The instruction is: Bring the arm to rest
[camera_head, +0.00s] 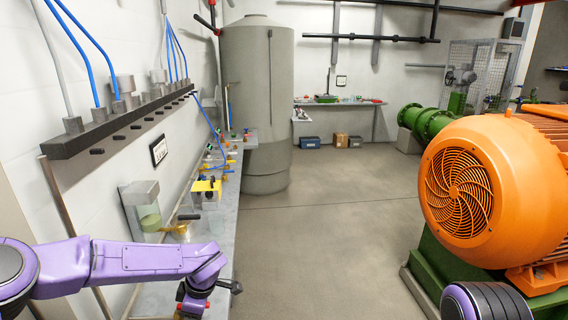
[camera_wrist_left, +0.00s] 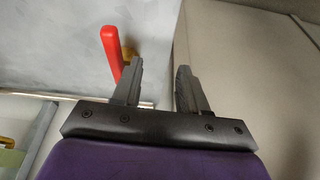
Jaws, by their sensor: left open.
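My left arm (camera_head: 130,260) is purple and reaches in from the left, over the near end of the narrow wall bench. My left gripper (camera_head: 232,286) is at the bench's front edge, seen small in the head view. In the left wrist view its two grey fingers (camera_wrist_left: 160,85) are apart with nothing between them. A red bar-shaped thing (camera_wrist_left: 113,50) shows just beyond the left finger; I cannot tell whether they touch. Of my right arm, only a dark rounded part shows at the bottom right of the head view. My right gripper is not in view.
A large orange motor (camera_head: 490,185) on a green base fills the right. The floor (camera_head: 325,225) between is clear.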

